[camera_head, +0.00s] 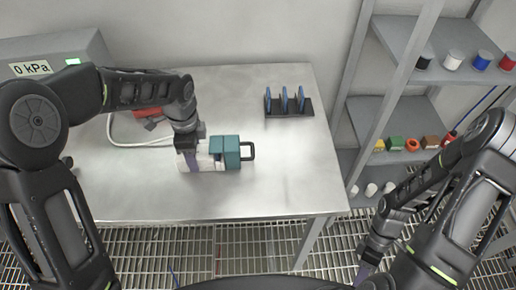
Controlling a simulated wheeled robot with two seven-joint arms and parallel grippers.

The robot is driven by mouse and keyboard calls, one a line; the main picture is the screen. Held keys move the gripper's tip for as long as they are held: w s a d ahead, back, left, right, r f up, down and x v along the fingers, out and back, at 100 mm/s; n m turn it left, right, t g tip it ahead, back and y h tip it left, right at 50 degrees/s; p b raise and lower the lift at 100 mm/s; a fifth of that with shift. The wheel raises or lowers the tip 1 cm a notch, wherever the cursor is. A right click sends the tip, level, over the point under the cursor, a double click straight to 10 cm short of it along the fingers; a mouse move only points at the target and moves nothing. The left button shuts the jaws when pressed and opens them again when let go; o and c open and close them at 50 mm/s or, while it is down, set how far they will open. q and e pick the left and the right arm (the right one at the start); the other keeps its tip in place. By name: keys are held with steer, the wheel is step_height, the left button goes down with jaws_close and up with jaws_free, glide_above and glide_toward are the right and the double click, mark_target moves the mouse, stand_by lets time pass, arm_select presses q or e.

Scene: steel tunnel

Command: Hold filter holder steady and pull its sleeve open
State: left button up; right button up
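The filter holder lies on the steel table, with a white body (207,162) on the left and a teal sleeve (231,151) on the right. My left gripper (190,160) points down at the white body, left of the sleeve. A purple finger shows in front of the body; the other finger is hidden, so its grip on the body is unclear. My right gripper (366,272) hangs at the lower right, off the table and away from the holder. Its fingertips are mostly hidden.
A black rack with blue upright plates (287,104) stands at the table's back right. A grey box with a "0 kPa" display (31,69), a red item (148,118) and a pale hose (128,143) are at left. Shelves (392,115) hold coloured items. The table right of the handle is clear.

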mark_target(234, 152)
steer(key=w+d+r+m+t, duration=0.1)
steer(key=w+r+m+t, duration=0.2)
steer(key=w+r, duration=0.5)
steer(key=w+d+r+m+t+y, duration=0.1)
steer(key=w+d+r+m+t, duration=0.3)
steer(key=w, duration=0.7)
steer(key=w+a+r+m+t, duration=0.1)
steer(key=w+r+t, duration=0.1)
steer(key=w+r, duration=0.65)
steer(key=w+a+y, duration=0.1)
steer(key=w+a, duration=0.1)
steer(key=a, duration=0.2)
steer(key=w+a+r+m+y, duration=0.1)
steer(key=w+a+y, duration=0.1)
steer(key=a, duration=0.3)
steer(key=w+a+r+y, duration=0.1)
steer(key=w+a+y, duration=0.1)
steer(key=a, duration=0.2)
steer(key=shift+a+r+m+g, duration=0.1)
steer(key=shift+a+m+g, duration=0.2)
steer(key=shift+a, duration=0.05)
steer(key=a+y, duration=0.1)
steer(key=s+a+g+y, duration=0.1)
steer(key=a+y, duration=0.2)
steer(key=y, duration=0.1)
steer(key=shift+s+a+r+g, duration=0.35)
steer(key=shift+s+a+g, duration=0.05)
steer(key=shift+s+a+r+y, duration=0.15)
steer(key=shift+a+r+y, duration=0.3)
steer(key=shift+y, duration=0.35)
